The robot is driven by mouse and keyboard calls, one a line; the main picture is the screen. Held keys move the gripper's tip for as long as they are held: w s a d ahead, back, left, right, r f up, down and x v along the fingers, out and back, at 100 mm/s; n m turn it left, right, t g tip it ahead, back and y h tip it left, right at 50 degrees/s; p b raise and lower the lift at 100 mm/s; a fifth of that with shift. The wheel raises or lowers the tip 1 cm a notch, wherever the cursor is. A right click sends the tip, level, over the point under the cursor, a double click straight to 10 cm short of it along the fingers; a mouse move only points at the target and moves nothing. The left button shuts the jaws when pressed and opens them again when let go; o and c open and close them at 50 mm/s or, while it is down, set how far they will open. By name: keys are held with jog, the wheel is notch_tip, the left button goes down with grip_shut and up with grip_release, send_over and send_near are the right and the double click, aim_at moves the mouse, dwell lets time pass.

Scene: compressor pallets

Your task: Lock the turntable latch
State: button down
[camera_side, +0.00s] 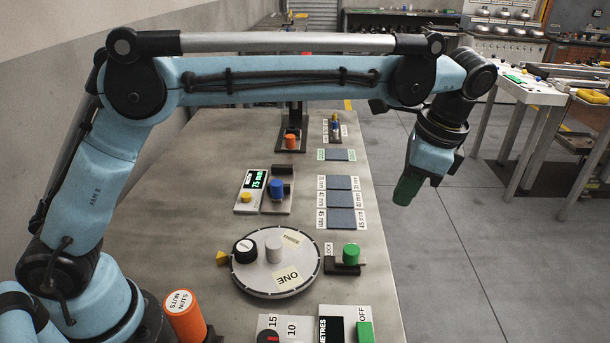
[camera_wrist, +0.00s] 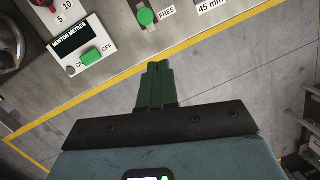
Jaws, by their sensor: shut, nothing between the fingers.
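The turntable (camera_side: 254,279) is a pale round disc on the bench in the side view, with labels, one reading ONE. The latch with its green knob (camera_side: 351,254) sits on a dark base just right of the disc. In the wrist view the green knob (camera_wrist: 146,17) lies near the top edge, beside a FREE label (camera_wrist: 167,12). My gripper (camera_side: 407,190) has green fingers, shut and empty, out beyond the bench's right edge and above the floor. In the wrist view the fingertips (camera_wrist: 158,66) point toward the latch side, well apart from the knob.
A NEWTON METRES box with a green switch (camera_wrist: 90,57) is nearby. Floor beside the bench is clear.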

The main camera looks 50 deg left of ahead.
jog(key=d+f+m+g+y, duration=0.1)
jog(key=d+f+m, duration=0.1)
jog(key=d, duration=0.3)
jog(key=shift+s+f, duration=0.15)
jog(key=shift+f, duration=0.45)
send_near(359, 261)
jog(key=d+f, duration=0.3)
jog(key=shift+w+f, duration=0.25)
jog(key=shift+w, duration=0.05)
jog(key=a, duration=0.1)
jog(key=s+a, duration=0.1)
jog(key=shift+a+f, duration=0.2)
jog(key=shift+a, duration=0.2)
jog(key=shift+s+a, duration=0.15)
jog(key=shift+a, duration=0.4)
jog(key=shift+a, duration=0.1)
